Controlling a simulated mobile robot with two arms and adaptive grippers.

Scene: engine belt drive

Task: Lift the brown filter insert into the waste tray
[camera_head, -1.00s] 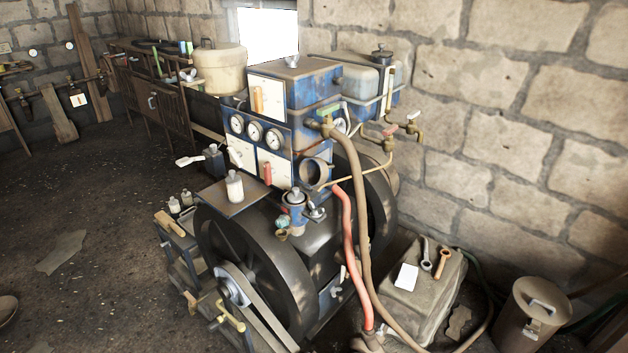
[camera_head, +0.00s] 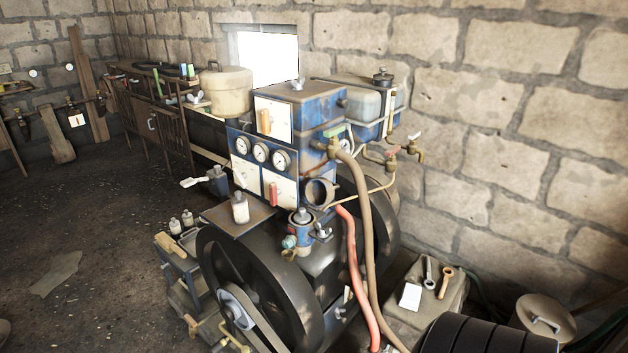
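I cannot pick out a brown filter insert for certain. A round, open metal housing (camera_head: 320,192) sits on the front right of the blue engine unit (camera_head: 297,108), and its inside is too small to read. A blue filter-like body (camera_head: 301,222) with a pale cap stands just below it. No tray is clearly recognisable as the waste tray. A flat dark shelf (camera_head: 222,216) left of the housing carries a white bottle (camera_head: 240,208). Neither of my grippers shows in the head view.
A large dark flywheel (camera_head: 218,262) and belt fill the lower middle. A red hose (camera_head: 352,270) and a brown hose (camera_head: 366,235) hang down on the right. A stone block (camera_head: 408,318) holds a white card and two wrenches. The floor at left is mostly clear.

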